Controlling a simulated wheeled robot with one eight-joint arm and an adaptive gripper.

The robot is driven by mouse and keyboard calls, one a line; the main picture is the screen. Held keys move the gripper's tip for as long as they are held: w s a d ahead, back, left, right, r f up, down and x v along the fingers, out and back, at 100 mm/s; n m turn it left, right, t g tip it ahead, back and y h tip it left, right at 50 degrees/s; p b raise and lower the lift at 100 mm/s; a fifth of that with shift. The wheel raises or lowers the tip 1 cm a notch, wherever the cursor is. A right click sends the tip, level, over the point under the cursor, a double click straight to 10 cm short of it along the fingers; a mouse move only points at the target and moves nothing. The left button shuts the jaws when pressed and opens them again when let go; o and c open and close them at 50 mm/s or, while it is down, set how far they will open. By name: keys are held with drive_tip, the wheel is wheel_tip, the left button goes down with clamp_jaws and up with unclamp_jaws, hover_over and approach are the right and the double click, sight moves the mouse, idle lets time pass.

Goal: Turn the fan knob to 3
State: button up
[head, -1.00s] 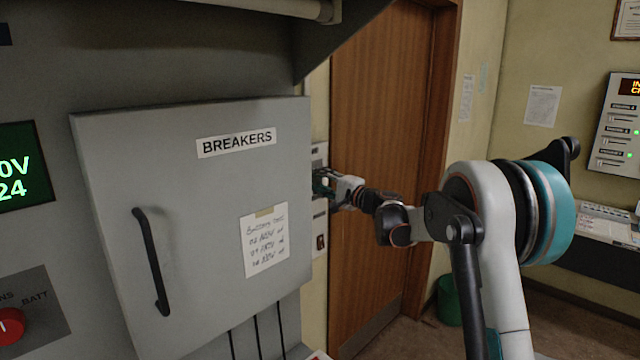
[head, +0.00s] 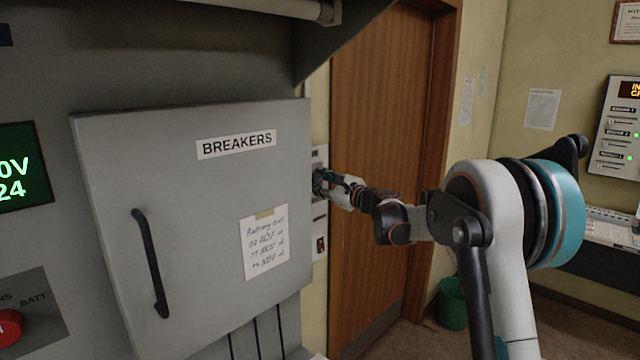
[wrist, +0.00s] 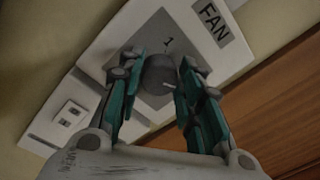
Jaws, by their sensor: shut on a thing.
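The fan knob (wrist: 160,74) is a dark grey round knob on a grey dial plate, under a label reading FAN (wrist: 212,20). A figure 1 shows beside the knob; other figures are hidden. My gripper (wrist: 158,76) has its two teal fingers on either side of the knob, shut on it. In the head view my gripper (head: 322,182) is at the wall panel (head: 320,222) between the breaker cabinet and the door. The knob is hidden there by the gripper and the cabinet edge.
The grey breaker cabinet (head: 190,280) stands just left of my gripper and hides part of the wall panel. A brown wooden door (head: 375,90) is to the right.

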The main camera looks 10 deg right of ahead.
drive_tip(key=shift+m, duration=2.2)
drive_tip(key=o, duration=1.1)
drive_tip(key=shift+d, duration=0.1)
drive_tip(key=shift+c, duration=0.2)
drive_tip(key=v, duration=1.2)
drive_tip(key=shift+r, duration=0.1)
